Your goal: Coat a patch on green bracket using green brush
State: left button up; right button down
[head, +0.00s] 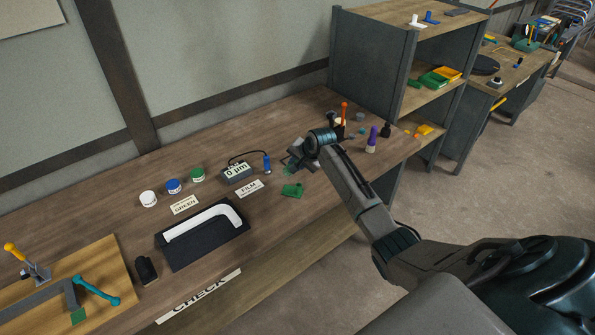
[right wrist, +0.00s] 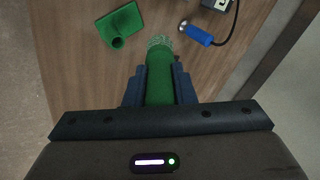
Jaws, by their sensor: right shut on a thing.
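The green bracket (head: 292,190) lies on the bench near its front edge, just below my right gripper (head: 294,163) in the head view. In the right wrist view the bracket (right wrist: 122,24) is a flat green plate with a short round boss, at upper left. My right gripper (right wrist: 160,88) is shut on the green brush (right wrist: 160,75), gripping its green handle. The pale bristles (right wrist: 160,42) point away from the gripper, to the right of the bracket and apart from it in the wrist view. My left gripper is not in view.
A gauge reading 0 µm (head: 238,172) with a blue probe (head: 267,163) stands beside the bracket. White, blue and green jars (head: 197,175) stand left. A black tray (head: 176,258) holds a white bent part. A purple-topped item (head: 372,140) stands right, near the shelf (head: 372,50).

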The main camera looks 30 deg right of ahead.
jog(key=shift+r, duration=0.75)
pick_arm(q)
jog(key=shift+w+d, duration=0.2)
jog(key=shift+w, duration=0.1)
pick_arm(e)
jog(key=shift+r, duration=0.3)
jog(key=shift+f, duration=0.15)
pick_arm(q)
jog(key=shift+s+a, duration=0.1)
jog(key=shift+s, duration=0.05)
pick_arm(e)
jog(key=shift+s+d+f, duration=0.1)
jog(key=shift+d+f, duration=0.05)
jog(key=shift+f, duration=0.35)
